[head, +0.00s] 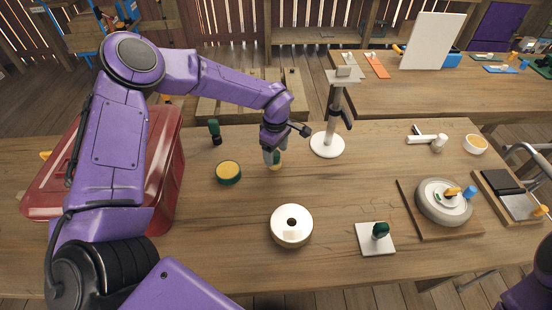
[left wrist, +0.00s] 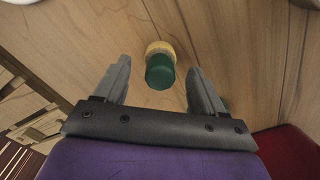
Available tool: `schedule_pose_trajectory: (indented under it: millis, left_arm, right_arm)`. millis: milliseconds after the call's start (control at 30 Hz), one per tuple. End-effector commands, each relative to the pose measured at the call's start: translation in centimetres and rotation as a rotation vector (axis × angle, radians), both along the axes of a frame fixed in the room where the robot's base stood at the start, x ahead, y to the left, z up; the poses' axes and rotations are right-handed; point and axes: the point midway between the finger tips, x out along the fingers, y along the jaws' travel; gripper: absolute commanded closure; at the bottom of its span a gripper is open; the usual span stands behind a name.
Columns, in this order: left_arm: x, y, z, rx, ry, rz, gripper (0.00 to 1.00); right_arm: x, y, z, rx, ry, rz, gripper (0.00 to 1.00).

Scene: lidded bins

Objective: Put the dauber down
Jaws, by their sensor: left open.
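A dauber with a green handle and a yellow foam end (head: 276,166) stands on the wooden table, foam end down, partly hidden behind my left gripper (head: 272,156) in the head view. In the left wrist view the dauber's green handle (left wrist: 160,72) lies between and just beyond the two fingers of my left gripper (left wrist: 160,85). The fingers are spread, with a gap on both sides of the handle. My right gripper is not in view.
A round green-rimmed yellow pad (head: 228,172) and a dark green-handled tool (head: 215,132) stand to the left. A white-based stand (head: 327,145) is close on the right. A red bin (head: 165,185) is at the left.

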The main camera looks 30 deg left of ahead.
Motion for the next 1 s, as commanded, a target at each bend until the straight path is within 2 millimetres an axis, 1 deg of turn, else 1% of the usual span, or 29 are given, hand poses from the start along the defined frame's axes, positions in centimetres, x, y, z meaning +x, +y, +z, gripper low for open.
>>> schedule_pose_trajectory:
  millis: [33,100,200,333,400,500,900,967,1000]
  left_arm:
    - [0.2,0.0,1.3,-0.001,-0.007,0.0,0.3]
    - [0.1,0.0,3.2,-0.002,-0.006,0.001,0.3]
    - [0.1,0.0,5.5,-0.001,-0.005,0.0,0.3]
    - [0.1,0.0,7.6,0.0,-0.003,0.0,0.3]
    - [0.0,0.0,8.2,-0.001,-0.002,-0.001,0.3]
    - [0.0,0.0,8.5,-0.001,0.0,-0.001,0.3]
    - [0.0,0.0,8.5,0.0,0.0,-0.001,0.3]
    - [0.0,0.0,8.8,0.0,0.0,-0.001,0.3]
    - [0.0,0.0,9.4,0.0,-0.001,-0.001,0.3]
  right_arm:
    - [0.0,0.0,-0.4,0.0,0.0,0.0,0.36]
    - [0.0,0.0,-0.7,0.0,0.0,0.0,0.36]
    - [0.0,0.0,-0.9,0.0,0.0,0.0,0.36]
    - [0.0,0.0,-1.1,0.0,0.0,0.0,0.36]
    - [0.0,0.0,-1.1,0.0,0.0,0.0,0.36]
    - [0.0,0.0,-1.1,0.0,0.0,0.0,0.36]
    - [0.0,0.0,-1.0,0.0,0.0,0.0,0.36]
    - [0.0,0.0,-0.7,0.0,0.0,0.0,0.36]
    - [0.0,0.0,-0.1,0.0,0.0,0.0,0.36]
